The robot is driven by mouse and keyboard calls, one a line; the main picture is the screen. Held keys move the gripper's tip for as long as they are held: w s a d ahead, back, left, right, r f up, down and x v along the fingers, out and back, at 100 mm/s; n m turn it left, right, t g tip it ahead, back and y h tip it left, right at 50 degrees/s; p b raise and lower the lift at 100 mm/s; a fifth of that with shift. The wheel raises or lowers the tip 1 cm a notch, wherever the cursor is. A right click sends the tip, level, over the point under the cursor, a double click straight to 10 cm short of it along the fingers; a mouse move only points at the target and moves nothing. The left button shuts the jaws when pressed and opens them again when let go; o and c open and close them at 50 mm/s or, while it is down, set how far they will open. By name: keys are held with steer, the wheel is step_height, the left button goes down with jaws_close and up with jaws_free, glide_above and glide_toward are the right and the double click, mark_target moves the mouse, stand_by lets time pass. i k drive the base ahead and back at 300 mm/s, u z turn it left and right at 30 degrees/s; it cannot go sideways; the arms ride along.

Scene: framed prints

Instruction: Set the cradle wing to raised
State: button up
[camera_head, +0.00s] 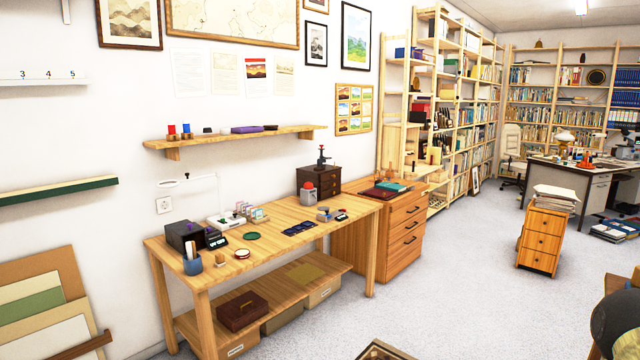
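I cannot pick out a cradle or its wing for certain in the head view. A wooden workbench (226,273) stands along the left wall with many small items on it. Among them are a black box (185,236), a small white device (226,220), a grey block with a red dome (308,192) and a dark drawer chest (320,179). None of these shows a wing that I can make out. A wooden-edged object (372,349) is cut off by the bottom edge, and its nature is unclear. My gripper is not in view.
A drawer cabinet (404,235) adjoins the bench, with red and teal flat items on top. A small drawer unit (540,240) holds stacked papers. A desk (595,180) stands at the back right. Boards lean at lower left. Grey floor (455,285) is clear in the middle.

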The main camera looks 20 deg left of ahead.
mark_target(375, 192)
steer(key=u, duration=0.55)
steer(key=i, duration=2.15)
steer(key=z, duration=0.15)
steer(key=i, duration=3.75)
steer(key=z, duration=0.05)
